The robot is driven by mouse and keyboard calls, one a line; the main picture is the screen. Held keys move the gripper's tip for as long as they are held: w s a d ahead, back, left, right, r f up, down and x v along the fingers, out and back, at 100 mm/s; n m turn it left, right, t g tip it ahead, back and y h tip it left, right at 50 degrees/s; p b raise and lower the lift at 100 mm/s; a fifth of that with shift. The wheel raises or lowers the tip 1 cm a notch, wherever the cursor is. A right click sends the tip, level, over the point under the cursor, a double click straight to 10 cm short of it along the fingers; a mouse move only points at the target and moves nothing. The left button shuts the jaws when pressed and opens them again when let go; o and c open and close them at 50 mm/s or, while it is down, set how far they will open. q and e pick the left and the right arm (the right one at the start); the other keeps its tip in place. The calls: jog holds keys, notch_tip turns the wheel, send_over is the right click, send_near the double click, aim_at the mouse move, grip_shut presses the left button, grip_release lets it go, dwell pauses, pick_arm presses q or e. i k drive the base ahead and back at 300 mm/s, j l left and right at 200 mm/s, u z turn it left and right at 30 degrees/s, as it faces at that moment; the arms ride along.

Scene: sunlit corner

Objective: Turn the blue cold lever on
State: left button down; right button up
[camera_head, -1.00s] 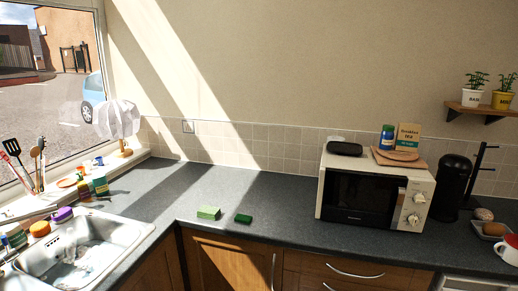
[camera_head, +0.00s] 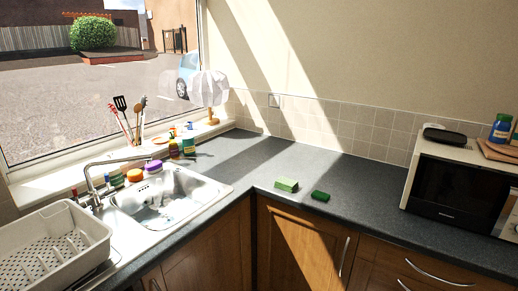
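A chrome tap (camera_head: 91,186) stands at the back left rim of the steel sink (camera_head: 212,190), its spout reaching right over the basin. A small blue mark (camera_head: 107,178) shows beside the tap's base on the right; it looks like the cold lever. A small red mark (camera_head: 74,192) shows on the left side. Both are too small to tell how the levers are turned. No running water can be made out. Neither of my grippers is in view.
A white dish rack (camera_head: 100,226) stands left of the sink. An orange thing (camera_head: 135,175), a purple sponge (camera_head: 153,166) and bottles (camera_head: 174,149) crowd the sink's back edge. Green sponges (camera_head: 287,184) lie on the counter. A microwave (camera_head: 455,190) stands at right. The corner counter is mostly clear.

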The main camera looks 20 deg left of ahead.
aim_at(109, 192)
jog(key=u, duration=1.65)
jog(key=i+l+u, duration=0.1)
jog(key=i+l, duration=0.25)
jog(key=i, duration=0.15)
jog(key=i+l+u, duration=0.1)
jog(key=i+l, duration=0.25)
jog(key=i, duration=0.1)
